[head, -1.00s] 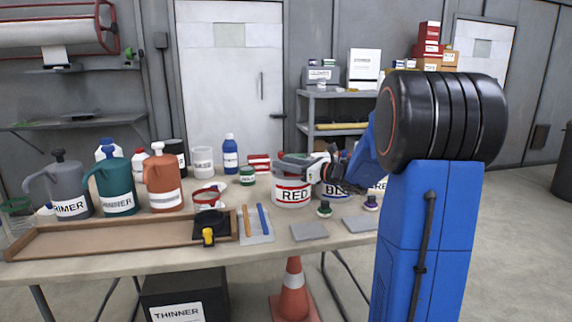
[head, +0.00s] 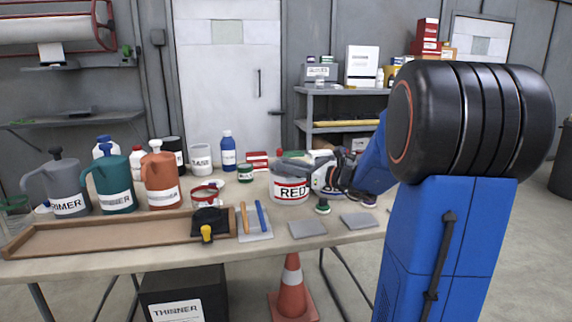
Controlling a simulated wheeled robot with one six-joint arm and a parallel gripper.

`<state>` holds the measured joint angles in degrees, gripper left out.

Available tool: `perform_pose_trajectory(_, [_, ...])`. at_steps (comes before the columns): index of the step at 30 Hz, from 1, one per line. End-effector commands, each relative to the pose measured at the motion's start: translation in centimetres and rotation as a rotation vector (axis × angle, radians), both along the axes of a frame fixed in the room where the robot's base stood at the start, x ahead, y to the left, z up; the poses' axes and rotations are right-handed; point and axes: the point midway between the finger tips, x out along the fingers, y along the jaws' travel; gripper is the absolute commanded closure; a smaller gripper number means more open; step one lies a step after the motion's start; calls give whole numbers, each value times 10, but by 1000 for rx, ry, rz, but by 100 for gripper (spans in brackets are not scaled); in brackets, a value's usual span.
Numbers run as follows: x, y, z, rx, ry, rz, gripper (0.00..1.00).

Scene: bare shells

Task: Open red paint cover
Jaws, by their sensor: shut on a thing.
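The red paint can (head: 290,190), white with a red-edged "RED" label, stands upright on the table right of centre. Its grey cover (head: 288,167) shows at the top, partly hidden by my gripper. The fingertips are small and overlap the cover. I cannot tell whether the cover is clear of the can.
Another paint can (head: 322,184) stands close right, mostly behind my gripper. Grey pads (head: 307,229) and a green-topped knob (head: 322,206) lie in front. Jugs (head: 162,180), a wooden tray (head: 100,240) and brushes (head: 262,217) are left. A traffic cone (head: 292,285) stands below the table's front edge.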

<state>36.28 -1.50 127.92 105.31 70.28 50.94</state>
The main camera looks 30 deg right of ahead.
Motion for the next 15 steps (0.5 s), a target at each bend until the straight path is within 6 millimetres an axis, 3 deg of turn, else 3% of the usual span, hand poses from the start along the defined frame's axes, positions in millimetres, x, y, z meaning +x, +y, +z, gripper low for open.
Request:
perform_pose_trajectory(10, [-2,0,0,0,-1,0,100])
perform_pose_trajectory(11, [-2,0,0,0,-1,0,73])
perform_pose_trajectory(12, [-2,0,0,0,-1,0,64])
perform_pose_trajectory(15, [-2,1,0,0,-1,0,61])
